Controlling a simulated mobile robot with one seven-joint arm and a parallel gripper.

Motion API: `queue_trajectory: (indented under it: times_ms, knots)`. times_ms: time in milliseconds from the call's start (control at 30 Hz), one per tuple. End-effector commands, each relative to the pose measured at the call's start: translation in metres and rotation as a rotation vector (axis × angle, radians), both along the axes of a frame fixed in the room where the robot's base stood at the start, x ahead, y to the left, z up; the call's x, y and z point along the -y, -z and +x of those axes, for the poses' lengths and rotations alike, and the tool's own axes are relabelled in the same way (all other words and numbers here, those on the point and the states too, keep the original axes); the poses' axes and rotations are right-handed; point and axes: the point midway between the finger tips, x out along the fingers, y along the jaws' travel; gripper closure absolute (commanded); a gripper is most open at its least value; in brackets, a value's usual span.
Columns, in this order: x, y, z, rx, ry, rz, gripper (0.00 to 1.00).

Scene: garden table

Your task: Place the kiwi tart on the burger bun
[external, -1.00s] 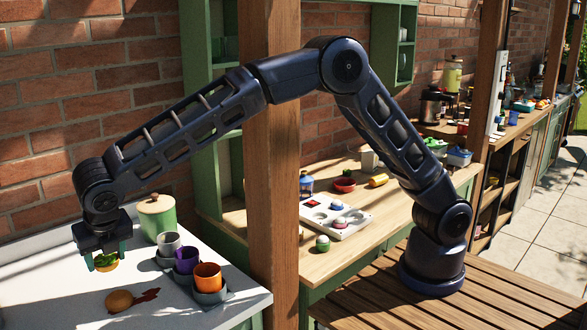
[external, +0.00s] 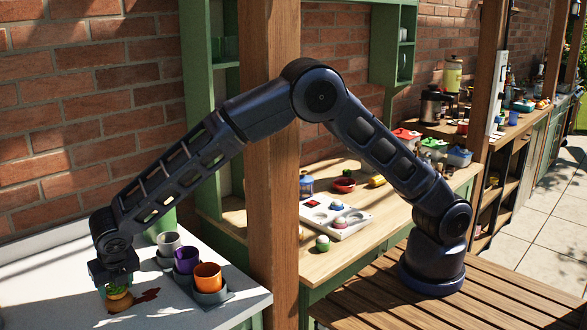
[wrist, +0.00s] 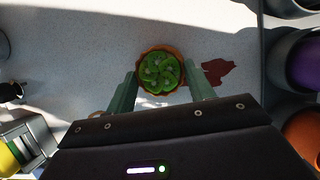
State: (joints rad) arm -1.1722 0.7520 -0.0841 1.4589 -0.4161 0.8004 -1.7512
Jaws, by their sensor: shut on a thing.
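The kiwi tart (wrist: 160,72), green kiwi slices in a brown crust, is between the fingertips of my gripper (external: 117,287). My gripper is shut on it and also shows in the wrist view (wrist: 161,88). In the external view the tart (external: 117,292) is low, directly above the round golden-brown burger bun (external: 121,306). The tart and the bun overlap in that view, and I cannot tell whether they touch. In the wrist view the bun is hidden beneath the tart.
A flat dark-red shape (external: 149,295) lies right of the bun on the white counter (external: 55,265). A rack with grey (external: 168,243), purple (external: 187,260) and orange (external: 208,276) cups stands farther right. A green canister (external: 160,226) is behind. The counter left of the gripper is clear.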

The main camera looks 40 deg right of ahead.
Motion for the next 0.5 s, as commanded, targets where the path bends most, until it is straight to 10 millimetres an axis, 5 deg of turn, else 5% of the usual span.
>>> queue_trajectory:
  times_ms: [400,433,500]
  knots:
    - [0.0000,0.0045,0.0002,0.000,0.001,0.001,0.73]
    - [0.0000,0.0043,0.0001,0.000,0.001,0.001,0.43]
    - [-0.0001,0.0040,0.0002,0.000,0.001,0.001,0.29]
